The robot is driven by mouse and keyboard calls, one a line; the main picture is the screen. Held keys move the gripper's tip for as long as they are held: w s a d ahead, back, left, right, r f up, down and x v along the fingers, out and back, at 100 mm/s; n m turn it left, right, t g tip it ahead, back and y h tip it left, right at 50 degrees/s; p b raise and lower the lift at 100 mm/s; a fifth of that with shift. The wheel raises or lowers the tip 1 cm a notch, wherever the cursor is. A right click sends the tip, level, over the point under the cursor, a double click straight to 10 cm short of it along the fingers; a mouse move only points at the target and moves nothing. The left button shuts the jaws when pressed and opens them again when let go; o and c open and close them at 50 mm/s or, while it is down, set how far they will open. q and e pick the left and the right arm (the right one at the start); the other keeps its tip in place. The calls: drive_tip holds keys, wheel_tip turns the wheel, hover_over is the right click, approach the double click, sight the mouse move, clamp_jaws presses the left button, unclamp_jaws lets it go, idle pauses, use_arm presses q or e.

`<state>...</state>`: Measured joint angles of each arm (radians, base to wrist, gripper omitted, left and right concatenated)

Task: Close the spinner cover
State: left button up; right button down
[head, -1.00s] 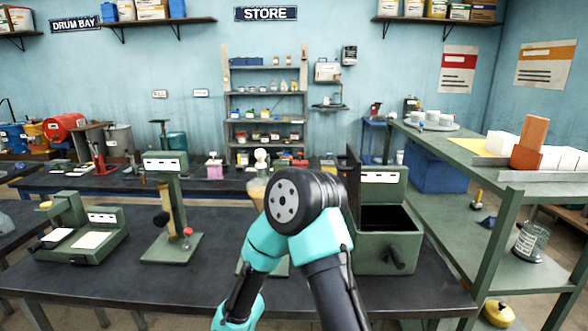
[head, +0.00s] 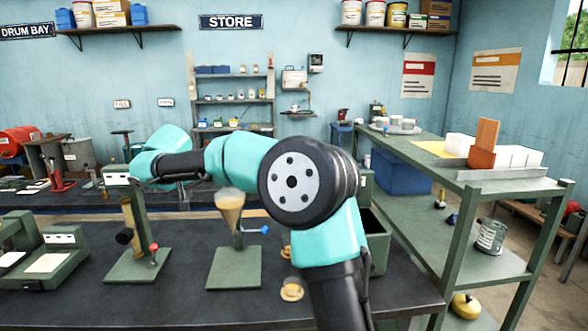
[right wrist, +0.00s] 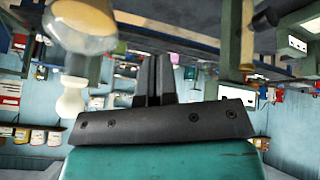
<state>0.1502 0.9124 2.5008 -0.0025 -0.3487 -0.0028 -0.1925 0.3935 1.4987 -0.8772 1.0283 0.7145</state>
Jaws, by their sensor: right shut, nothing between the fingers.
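The spinner, a green box (head: 377,243), stands on the dark bench behind my right arm. Only its right side and a bit of its back panel (head: 366,180) show. Its cover and crank are hidden, so I cannot tell how the cover stands. My right arm rises from the bottom and bends left across the bench in the head view. In the right wrist view my right gripper (right wrist: 153,80) is shut and empty, its fingers together. It touches nothing that I can see. My left gripper is not in view.
A glass funnel with amber liquid (head: 229,207) stands on a green stand left of my arm. It looms close in the right wrist view (right wrist: 85,25). A green post stand (head: 135,262) stands farther left. A green shelf rack (head: 455,190) stands at right.

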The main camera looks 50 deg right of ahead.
drive_tip(key=s+d+r+m+g+h, duration=0.1)
drive_tip(key=s+d+r+m+g, duration=0.1)
drive_tip(key=s+d+r, duration=0.2)
drive_tip(key=s+d+r+m+g+h, duration=0.1)
drive_tip(key=s+d+r, duration=0.3)
drive_tip(key=d, duration=0.5)
drive_tip(key=s+d+r+m+g+h, duration=0.1)
drive_tip(key=s+d+r+m+g, duration=0.1)
drive_tip(key=d, duration=0.4)
wheel_tip(320, 180, up, 2)
drive_tip(key=shift+s+d+m+g, duration=0.4)
drive_tip(key=shift+s+m, duration=0.5)
drive_tip(key=shift+s, duration=0.2)
drive_tip(key=s+d+f, duration=0.2)
drive_tip(key=d+f, duration=0.6)
drive_tip(key=shift+s+d+f, duration=0.35)
drive_tip(key=shift+s, duration=0.05)
